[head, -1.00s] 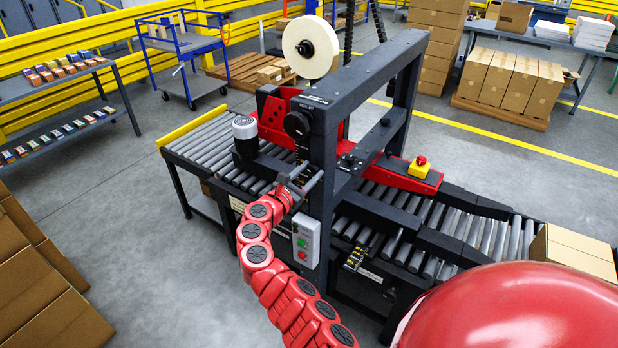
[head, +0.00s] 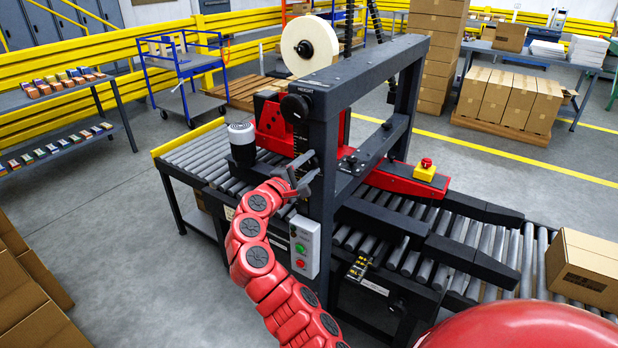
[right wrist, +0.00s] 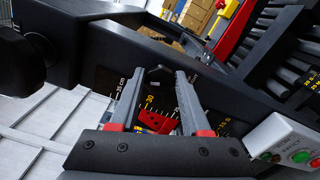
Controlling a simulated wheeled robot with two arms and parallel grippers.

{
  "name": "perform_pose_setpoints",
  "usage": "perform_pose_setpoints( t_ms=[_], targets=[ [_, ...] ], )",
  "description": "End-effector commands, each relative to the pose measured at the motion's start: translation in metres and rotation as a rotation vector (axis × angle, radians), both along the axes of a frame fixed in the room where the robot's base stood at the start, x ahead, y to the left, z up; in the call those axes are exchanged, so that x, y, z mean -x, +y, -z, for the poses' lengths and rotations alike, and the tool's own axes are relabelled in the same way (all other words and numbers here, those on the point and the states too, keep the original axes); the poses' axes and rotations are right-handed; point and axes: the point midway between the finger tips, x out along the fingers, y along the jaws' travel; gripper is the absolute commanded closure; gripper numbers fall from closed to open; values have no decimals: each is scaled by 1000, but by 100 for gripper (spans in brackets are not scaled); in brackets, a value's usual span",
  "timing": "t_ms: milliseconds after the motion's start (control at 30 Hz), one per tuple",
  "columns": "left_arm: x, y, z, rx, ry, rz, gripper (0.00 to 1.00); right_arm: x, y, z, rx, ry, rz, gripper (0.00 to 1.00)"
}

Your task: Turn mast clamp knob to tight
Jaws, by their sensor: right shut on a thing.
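The mast clamp knob (right wrist: 158,74), small and dark, sits between my right fingertips in the right wrist view, in front of the mast's scale with yellow numbers. My right gripper (head: 305,172) is at the near side of the black mast (head: 322,140), below the round black HEIGHT knob (head: 295,108). The right wrist view shows its two grey fingers (right wrist: 159,82) shut on the clamp knob. In the head view the gripper hides the clamp knob, and I cannot read its setting. My left gripper is not in view.
A control box (head: 305,246) with green and red buttons hangs just below my right gripper. A roller conveyor (head: 190,155) runs through the machine. A red emergency stop on a yellow base (head: 425,170) sits on the right side. A carton (head: 585,268) stands at far right.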

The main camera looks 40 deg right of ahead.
Motion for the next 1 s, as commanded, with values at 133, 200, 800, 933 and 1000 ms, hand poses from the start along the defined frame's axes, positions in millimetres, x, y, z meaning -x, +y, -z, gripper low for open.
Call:
perform_pose_setpoints(
  t_ms=[133, 200, 800, 933, 1000],
  targets=[
    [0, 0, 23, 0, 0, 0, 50, 0, 0, 7, -45, -109, 0, 100],
    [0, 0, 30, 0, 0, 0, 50, 0, 0, 6, -64, -154, 0, 100],
    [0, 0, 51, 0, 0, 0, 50, 0, 0, 2, -135, -322, 0, 100],
    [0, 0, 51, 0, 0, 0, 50, 0, 0, 2, -136, -324, 1, 100],
    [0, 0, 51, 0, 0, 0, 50, 0, 0, 2, -136, -323, 1, 100]
  ],
)
